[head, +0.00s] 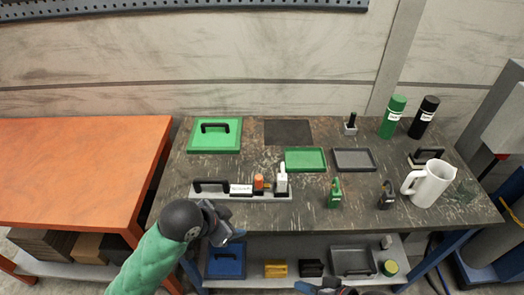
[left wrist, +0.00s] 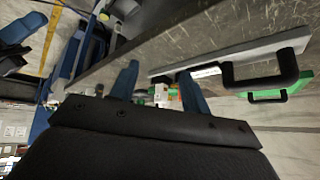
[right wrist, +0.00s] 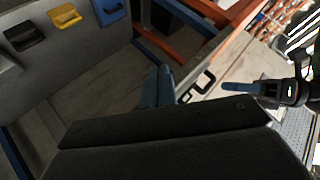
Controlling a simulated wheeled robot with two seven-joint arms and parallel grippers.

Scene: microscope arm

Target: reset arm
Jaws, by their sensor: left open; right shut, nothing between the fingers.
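A grey base plate (head: 265,198) lies along the front edge of the dark table. It carries a black handle (head: 211,185), a white label, an orange-topped part (head: 259,182) and a white upright lever (head: 281,178). My left gripper (head: 228,233) is open and empty just in front of the table edge, below the plate's left end. In the left wrist view its fingers (left wrist: 158,92) are apart, with the plate (left wrist: 240,52) and its handle (left wrist: 262,75) beyond them. My right gripper (head: 325,287) is low at the bottom edge, partly cut off. In the right wrist view its fingers (right wrist: 155,88) are together and empty.
The dark table (head: 380,215) holds a green lidded tray (head: 215,146), green (head: 306,170) and grey (head: 354,170) trays, two spray cans and a white jug (head: 429,185). A lower shelf (head: 300,268) holds bins. An orange table (head: 75,165) stands left.

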